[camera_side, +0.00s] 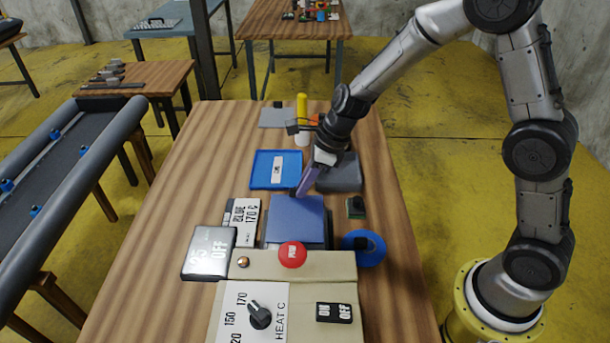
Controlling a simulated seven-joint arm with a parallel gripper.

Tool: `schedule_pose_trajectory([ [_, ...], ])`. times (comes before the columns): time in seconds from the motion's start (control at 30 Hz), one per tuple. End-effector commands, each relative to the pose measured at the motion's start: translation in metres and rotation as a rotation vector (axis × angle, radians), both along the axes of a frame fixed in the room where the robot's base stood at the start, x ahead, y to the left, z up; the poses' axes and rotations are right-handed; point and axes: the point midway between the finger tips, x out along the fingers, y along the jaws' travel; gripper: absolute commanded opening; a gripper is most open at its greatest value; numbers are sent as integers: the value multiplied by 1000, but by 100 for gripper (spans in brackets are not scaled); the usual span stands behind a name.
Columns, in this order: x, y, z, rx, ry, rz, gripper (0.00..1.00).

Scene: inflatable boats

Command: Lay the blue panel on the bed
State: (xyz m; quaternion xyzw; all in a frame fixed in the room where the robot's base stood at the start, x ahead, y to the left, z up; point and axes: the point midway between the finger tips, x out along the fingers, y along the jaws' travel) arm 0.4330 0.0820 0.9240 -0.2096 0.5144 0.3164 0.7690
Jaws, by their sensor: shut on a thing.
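The blue panel (298,216) is a flat, square sheet in the middle of the table, just behind the cream heating machine (245,265). It lies over or just above the bed (329,237), a dark plate mostly hidden under it. I cannot tell whether the panel touches the bed. My gripper (296,193) reaches down from the upper right and is shut on the panel's far edge. The fingertips are small in this view.
A blue tray (260,183) with a white label and a dark grey block (347,181) lie behind the panel. A card (240,216) reading "BLUE 170 C" and a display (208,252) reading "35 OFF" are left. A red knob (292,255) and blue round object (372,252) are close by.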

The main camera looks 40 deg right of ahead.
Motion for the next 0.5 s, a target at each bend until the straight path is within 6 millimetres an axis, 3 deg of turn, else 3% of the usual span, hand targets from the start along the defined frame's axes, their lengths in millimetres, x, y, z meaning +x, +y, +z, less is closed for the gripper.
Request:
schedule_pose_trajectory([
  [0.5, 0, 0, -38, 0, -1, -1, 0],
])
